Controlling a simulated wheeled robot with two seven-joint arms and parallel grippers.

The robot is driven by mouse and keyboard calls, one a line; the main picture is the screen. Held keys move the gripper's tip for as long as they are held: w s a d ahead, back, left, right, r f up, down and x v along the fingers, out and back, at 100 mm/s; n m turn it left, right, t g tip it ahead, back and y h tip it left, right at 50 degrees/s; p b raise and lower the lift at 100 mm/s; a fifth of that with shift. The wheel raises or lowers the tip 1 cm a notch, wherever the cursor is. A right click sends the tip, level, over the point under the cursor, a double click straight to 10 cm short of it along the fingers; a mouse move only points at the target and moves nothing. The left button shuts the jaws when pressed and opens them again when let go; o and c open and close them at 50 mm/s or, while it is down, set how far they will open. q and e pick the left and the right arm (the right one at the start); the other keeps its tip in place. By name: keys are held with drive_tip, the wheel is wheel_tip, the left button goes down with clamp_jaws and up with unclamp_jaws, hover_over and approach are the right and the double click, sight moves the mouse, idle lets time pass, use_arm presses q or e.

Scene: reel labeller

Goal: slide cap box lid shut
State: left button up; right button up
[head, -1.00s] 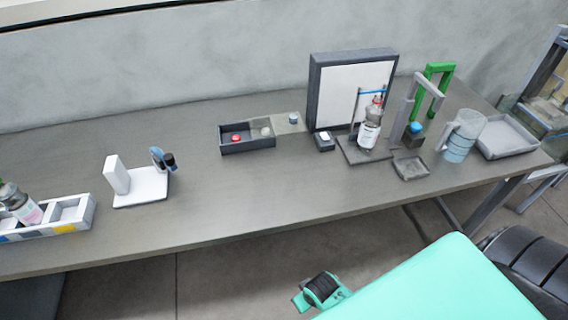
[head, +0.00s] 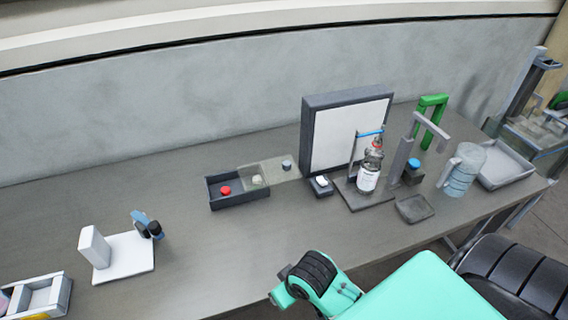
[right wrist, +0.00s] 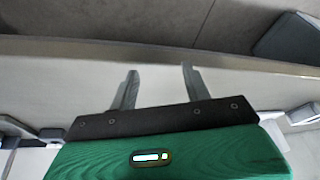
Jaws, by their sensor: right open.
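The cap box (head: 240,201) is a dark open-topped tray in the middle of the table in the head view. A red cap (head: 225,190) lies in its uncovered left part, and a pale cap (head: 257,180) shows in its right part. The translucent lid (head: 272,170) overlaps the box's right part and sticks out to the right, with a small grey knob (head: 287,165) near its far end. My right gripper (right wrist: 160,84) is open and empty in the right wrist view, with table surface beyond its fingers. My left gripper is not in view.
A framed white panel (head: 348,135) stands right of the lid, with a small dark block (head: 321,187) before it. A bottle (head: 368,170) stands on a stand further right. A white stand (head: 122,257) is at left. The table before the box is clear.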

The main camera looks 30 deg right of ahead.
drive_tip(key=shift+m, duration=0.5)
drive_tip(key=w, duration=0.3)
drive_tip(key=w+r, duration=0.1)
drive_tip(key=w, duration=0.5)
drive_tip(key=shift+w+a+r, duration=0.25)
drive_tip(key=shift+w+a, duration=0.05)
drive_tip(key=shift+a, duration=0.1)
drive_tip(key=w+d+r, duration=0.1)
drive_tip(key=w, duration=0.2)
drive_tip(key=w+d+r+m+h, duration=0.1)
drive_tip(key=w, duration=0.2)
drive_tip(key=w+d+r+m, duration=0.1)
drive_tip(key=w, duration=0.2)
drive_tip(key=shift+w+d+r, duration=0.1)
drive_tip(key=shift+d+r, duration=0.1)
drive_tip(key=shift+d, duration=0.2)
drive_tip(key=w+d+r+m+h, duration=0.2)
drive_tip(key=w+d+r+m, duration=0.2)
drive_tip(key=w+d+r, duration=0.35)
drive_tip(key=m+h, duration=0.2)
drive_tip(key=m, duration=0.2)
approach(287, 163)
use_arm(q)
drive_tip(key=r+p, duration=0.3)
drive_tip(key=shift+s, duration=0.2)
use_arm(e)
drive_tip(key=shift+g, duration=0.3)
drive_tip(key=x, duration=0.9)
drive_tip(key=shift+w+r, duration=0.1)
drive_tip(key=shift+w, duration=0.3)
